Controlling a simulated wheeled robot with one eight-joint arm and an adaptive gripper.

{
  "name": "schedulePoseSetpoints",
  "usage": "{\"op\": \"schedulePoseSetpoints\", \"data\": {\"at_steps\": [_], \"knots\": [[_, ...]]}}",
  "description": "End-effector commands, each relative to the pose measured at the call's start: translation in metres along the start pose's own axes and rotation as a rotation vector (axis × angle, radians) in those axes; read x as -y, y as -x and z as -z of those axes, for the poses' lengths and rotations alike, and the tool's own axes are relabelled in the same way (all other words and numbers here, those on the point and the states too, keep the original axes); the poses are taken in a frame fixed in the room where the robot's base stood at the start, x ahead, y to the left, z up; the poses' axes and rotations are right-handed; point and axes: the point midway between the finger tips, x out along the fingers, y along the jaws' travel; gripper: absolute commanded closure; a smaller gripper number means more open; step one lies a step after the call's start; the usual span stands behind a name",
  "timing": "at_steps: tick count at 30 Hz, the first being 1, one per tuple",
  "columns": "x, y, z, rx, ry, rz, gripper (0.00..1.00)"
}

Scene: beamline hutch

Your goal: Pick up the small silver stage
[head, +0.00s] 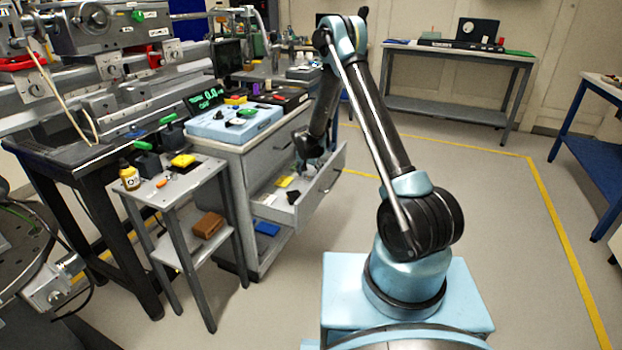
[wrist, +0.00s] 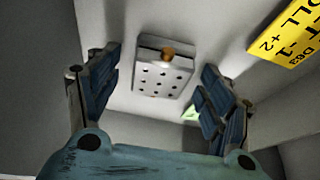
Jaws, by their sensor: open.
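The small silver stage (wrist: 161,70) is a light metal block with rows of dark holes and a brass-coloured knob at its far end. In the wrist view it lies on the light floor of a drawer, ahead of and between the fingers. My gripper (wrist: 160,95) is open, with one blue-padded finger on each side and nothing between the pads. In the head view my arm reaches down into the open drawer (head: 318,196) of the grey cabinet. My gripper is at the drawer (head: 308,165), and I cannot make out the stage there.
A yellow label or card (wrist: 288,35) with black print lies right of the stage. A small green thing (wrist: 190,114) shows by the right finger. The drawer walls are close around. A small side table (head: 188,185) stands left of the cabinet. The floor at right is clear.

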Motion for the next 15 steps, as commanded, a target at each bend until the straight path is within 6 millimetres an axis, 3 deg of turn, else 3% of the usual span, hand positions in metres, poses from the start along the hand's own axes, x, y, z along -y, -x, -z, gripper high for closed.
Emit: {"op": "schedulePoseSetpoints", "data": {"at_steps": [5,12,15], "knots": [[-0.0001,0.0000,0.0000,0.000,0.000,0.000,0.27],[-0.0001,0.0002,0.0000,0.000,0.000,0.000,0.81],[-0.0001,0.0003,0.0002,0.000,0.000,0.000,0.88]]}}
